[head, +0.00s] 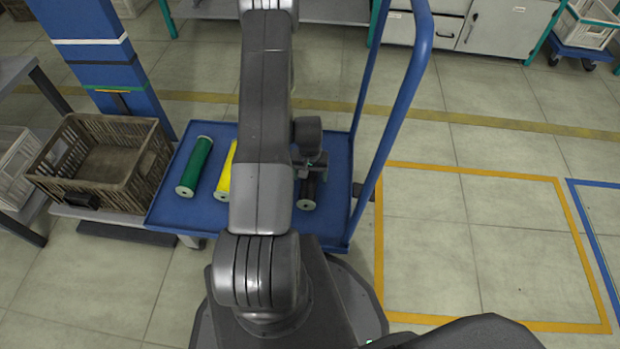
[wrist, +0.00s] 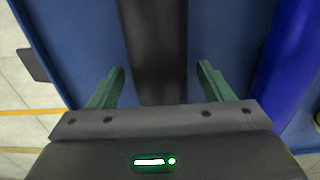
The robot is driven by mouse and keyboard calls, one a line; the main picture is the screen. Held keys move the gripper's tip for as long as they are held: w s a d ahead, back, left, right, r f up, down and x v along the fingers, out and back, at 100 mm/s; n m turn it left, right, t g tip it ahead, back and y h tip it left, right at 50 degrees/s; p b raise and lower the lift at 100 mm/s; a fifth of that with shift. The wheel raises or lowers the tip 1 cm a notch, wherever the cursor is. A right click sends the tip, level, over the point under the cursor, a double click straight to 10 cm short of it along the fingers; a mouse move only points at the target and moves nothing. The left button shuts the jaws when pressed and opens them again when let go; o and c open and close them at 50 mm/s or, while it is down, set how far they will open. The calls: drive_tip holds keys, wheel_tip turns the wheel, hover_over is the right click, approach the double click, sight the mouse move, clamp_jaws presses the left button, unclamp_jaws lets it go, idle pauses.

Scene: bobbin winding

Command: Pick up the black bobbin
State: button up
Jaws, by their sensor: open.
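The black bobbin (head: 308,190) lies on the blue cart deck, just right of my arm in the head view. Its near pale end shows; my gripper covers its far part. In the wrist view the black bobbin (wrist: 154,45) runs lengthwise between the two green fingers. My gripper (wrist: 160,82) is open, with a finger on each side of the bobbin and a visible gap to each. In the head view my gripper (head: 314,165) is over the bobbin. I cannot tell how far above the deck the fingertips are.
A green bobbin (head: 196,166) and a partly hidden yellow bobbin (head: 225,172) lie left on the blue cart (head: 338,190). A bright blue rounded thing (wrist: 287,65) is right of the fingers. The blue handle (head: 405,95) rises at right; a brown crate (head: 148,160) stands left.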

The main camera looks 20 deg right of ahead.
drive_tip(key=shift+f, duration=0.2)
drive_tip(key=shift+c, duration=0.2)
drive_tip(key=c, duration=1.2)
drive_tip(key=shift+o, duration=0.2)
